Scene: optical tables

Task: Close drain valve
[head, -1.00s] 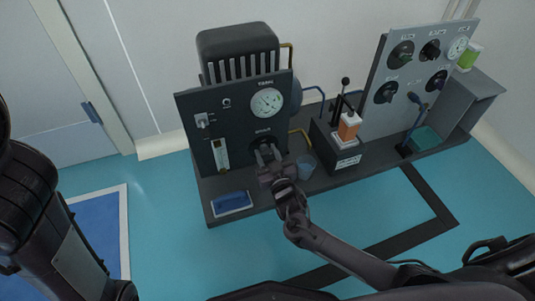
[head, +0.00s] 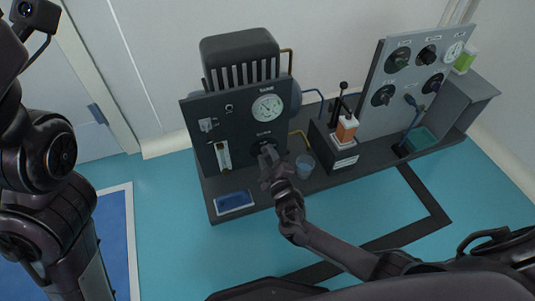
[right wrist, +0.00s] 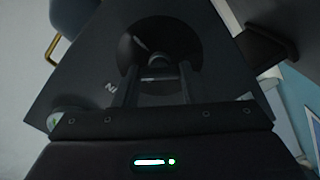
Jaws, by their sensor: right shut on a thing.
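A round black knob (head: 263,145), which I take for the drain valve, is on the front of the dark panel (head: 203,155), below the pressure gauge (head: 268,108). Its label is too small to read. My right gripper (head: 267,157) reaches it from the front and is shut on it. In the right wrist view the round knob (right wrist: 160,35) is between my right gripper's two fingers (right wrist: 158,85). The fingers hide part of the knob, and its turn angle is hard to tell. My left arm shows at the left edge of the head view; its gripper is out of view.
A clear cup (head: 305,165) stands right of my right gripper. The blue floor in front is open.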

